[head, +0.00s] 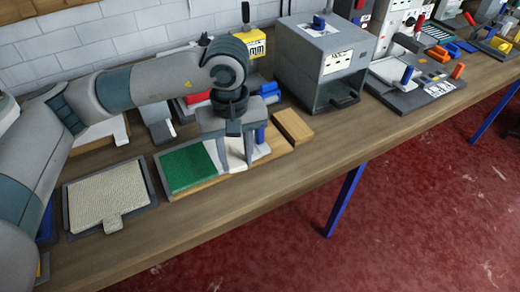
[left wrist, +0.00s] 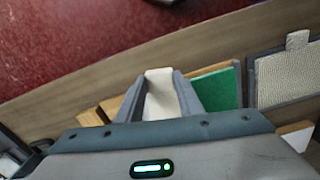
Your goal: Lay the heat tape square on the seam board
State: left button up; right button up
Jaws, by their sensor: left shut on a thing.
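My left gripper (head: 237,160) is lowered over the wooden board beside a green square (head: 187,168). Its fingers are shut on a smooth cream piece (left wrist: 160,95), which also shows pale between them in the head view (head: 236,154). Its lower edge is partly hidden by the fingers, so I cannot tell whether it touches the board. A beige, woven-looking square with a small tab (head: 106,198) lies in a grey tray at the left. I cannot tell for sure which piece is the heat tape square. The right gripper is not in view.
A bare wooden block (head: 293,126) lies right of my gripper. A grey box-shaped machine (head: 322,62) stands behind it. Blue and red items crowd the bench behind the arm. The front bench strip (head: 240,200) is clear, and its edge drops to a red floor.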

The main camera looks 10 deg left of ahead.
pick_arm(q)
jog(key=s+a+f+m, duration=0.3)
jog(key=s+a+m, duration=0.1)
jog(key=a, duration=0.6)
jog(key=shift+s+a+f+m, duration=0.15)
jog(key=shift+s+a+m, duration=0.05)
jog(key=shift+a+m, duration=0.1)
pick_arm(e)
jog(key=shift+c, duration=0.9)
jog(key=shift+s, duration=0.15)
